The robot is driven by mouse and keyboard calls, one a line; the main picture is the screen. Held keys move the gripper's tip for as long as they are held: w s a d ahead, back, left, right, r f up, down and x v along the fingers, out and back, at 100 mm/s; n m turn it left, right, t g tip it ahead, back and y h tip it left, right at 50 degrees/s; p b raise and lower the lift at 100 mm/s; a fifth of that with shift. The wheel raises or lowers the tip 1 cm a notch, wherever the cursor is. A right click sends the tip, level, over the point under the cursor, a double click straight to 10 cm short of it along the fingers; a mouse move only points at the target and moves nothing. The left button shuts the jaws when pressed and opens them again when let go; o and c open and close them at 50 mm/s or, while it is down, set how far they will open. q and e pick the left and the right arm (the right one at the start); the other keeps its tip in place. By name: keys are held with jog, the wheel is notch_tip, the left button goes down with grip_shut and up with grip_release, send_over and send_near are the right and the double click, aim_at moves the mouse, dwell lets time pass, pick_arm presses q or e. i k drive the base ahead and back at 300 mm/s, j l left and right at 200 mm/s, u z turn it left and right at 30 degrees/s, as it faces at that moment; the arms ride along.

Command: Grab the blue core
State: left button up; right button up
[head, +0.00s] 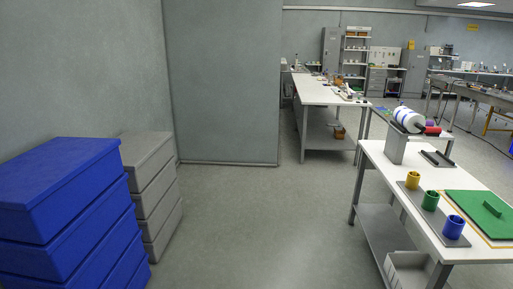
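A blue core (453,227), a short hollow cylinder, stands upright on a dark grey strip (441,240) on the white table (473,253) at the right. A green core (430,201) and a yellow core (412,180) stand in line with it, farther back along the same strip. The blue core is the nearest of the three. Neither of my grippers shows in the head view.
A grey stand (395,146) with a white roll (408,119) is at the table's far end. A green plate (477,207) lies right of the cores. Blue drawers (65,205) and grey drawers (148,180) stand at left. The floor between (265,225) is clear.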

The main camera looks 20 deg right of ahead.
aim_at(453, 230)
jog(key=i+l+z, duration=0.1)
jog(key=i+z, duration=0.3)
jog(key=i, duration=0.2)
jog(key=i+j+z, duration=0.1)
jog(key=i+z, duration=0.25)
jog(key=i, duration=0.25)
jog(key=i+z, duration=0.4)
jog(key=i, duration=0.2)
jog(key=i+j+z, duration=0.1)
jog(key=i+z, duration=0.25)
jog(key=i, duration=0.3)
